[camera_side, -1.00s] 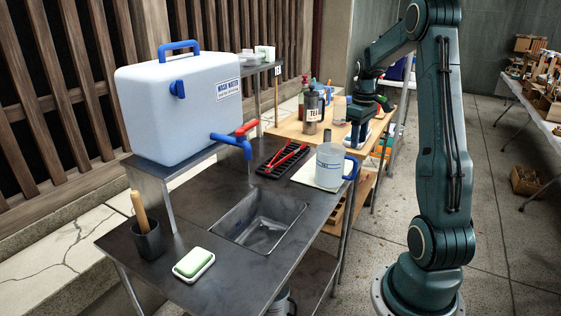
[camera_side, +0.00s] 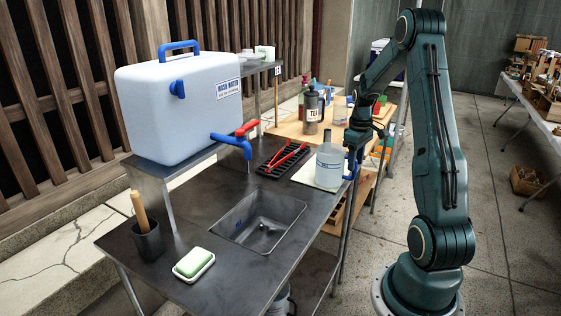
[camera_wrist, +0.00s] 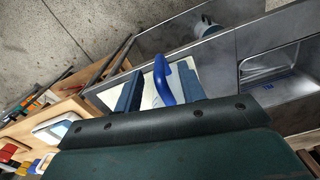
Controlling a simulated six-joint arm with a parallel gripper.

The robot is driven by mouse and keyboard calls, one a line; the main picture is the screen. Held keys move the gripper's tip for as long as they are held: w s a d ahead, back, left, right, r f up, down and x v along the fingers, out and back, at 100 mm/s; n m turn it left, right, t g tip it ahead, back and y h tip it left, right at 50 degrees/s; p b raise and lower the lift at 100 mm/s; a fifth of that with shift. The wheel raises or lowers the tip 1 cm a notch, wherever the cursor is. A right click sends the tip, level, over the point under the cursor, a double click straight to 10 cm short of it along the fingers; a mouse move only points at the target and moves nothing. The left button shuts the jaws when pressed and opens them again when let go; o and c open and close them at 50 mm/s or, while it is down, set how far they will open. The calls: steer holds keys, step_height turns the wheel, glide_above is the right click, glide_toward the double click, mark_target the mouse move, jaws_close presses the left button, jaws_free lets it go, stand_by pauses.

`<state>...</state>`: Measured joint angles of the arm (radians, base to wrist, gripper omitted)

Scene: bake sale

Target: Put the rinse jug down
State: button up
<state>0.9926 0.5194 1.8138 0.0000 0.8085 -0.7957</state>
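The rinse jug (camera_side: 329,167) is a clear jug with a blue handle. It stands upright on a pale mat (camera_side: 304,178) at the far right end of the metal table. My gripper (camera_side: 352,166) is down at the handle side of the jug. In the wrist view, my gripper (camera_wrist: 158,90) has its two dark blue fingers apart, with the blue handle (camera_wrist: 162,82) between them. A gap shows between the left finger and the handle. The jug's body is mostly hidden in the wrist view.
A sink basin (camera_side: 258,222) is sunk in the metal table, and a black rack with red tongs (camera_side: 284,160) lies left of the jug. A white water tank (camera_side: 185,105) stands on a raised shelf. A wooden table with a tea flask (camera_side: 312,108) is behind.

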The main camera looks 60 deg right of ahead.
steer(key=shift+f, duration=1)
steer(key=shift+c, duration=0.2)
